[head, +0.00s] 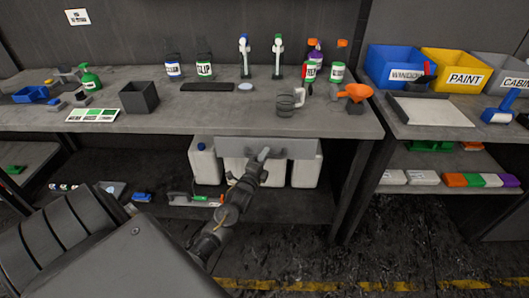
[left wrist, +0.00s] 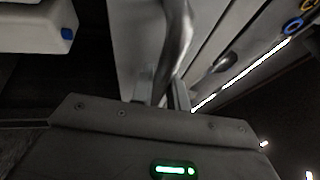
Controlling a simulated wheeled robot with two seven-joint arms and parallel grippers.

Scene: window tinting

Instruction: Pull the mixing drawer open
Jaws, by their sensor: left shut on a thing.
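The mixing drawer (head: 298,149) is a grey drawer front under the workbench top, with white containers below and behind it. My left gripper (head: 263,155) reaches up to the middle of its front and is shut on the drawer's handle. In the left wrist view the handle (left wrist: 176,45) is a curved metal bar running down between my left gripper's fingers (left wrist: 165,100). The grey drawer front (left wrist: 130,45) is close beside it. How far the drawer stands out from the bench is hard to tell. My right gripper is not in view.
White jugs (head: 205,163) stand on the lower shelf. A bench leg (head: 360,185) is right of the drawer. The floor right of my arm is clear.

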